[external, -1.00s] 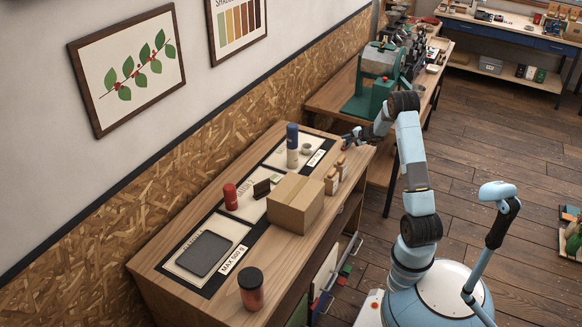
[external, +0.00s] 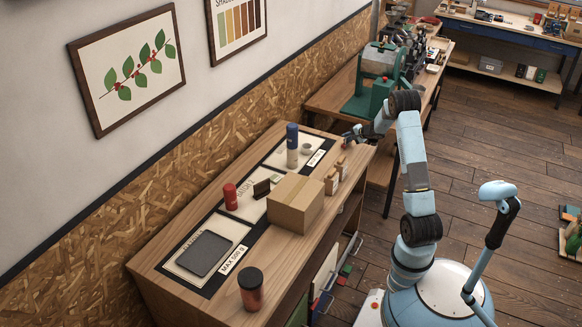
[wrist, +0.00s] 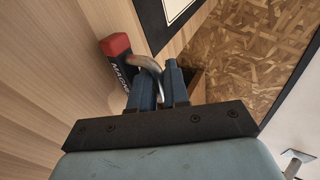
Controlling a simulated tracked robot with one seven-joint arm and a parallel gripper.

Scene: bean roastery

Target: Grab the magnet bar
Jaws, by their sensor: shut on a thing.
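The magnet bar (wrist: 117,46) shows in the wrist view with a red end, a dark body with partly hidden white lettering, and a curved metal handle. My gripper (wrist: 158,84) is shut on the handle, with a dark blue finger on either side of it. My fingers hide the far part of the bar. In the external view my gripper (external: 349,137) is at the far right end of the wooden bench (external: 318,233). The bar is too small there to make out clearly. I cannot tell whether it touches the bench top.
A blue-topped canister (external: 292,146) and a small cup (external: 307,149) stand near my gripper. Brown bottles (external: 331,182) and a cardboard box (external: 295,204) stand nearer. A red can (external: 230,197), dark tray (external: 204,253) and lidded jar (external: 251,289) are farther left. A green machine (external: 366,102) stands behind.

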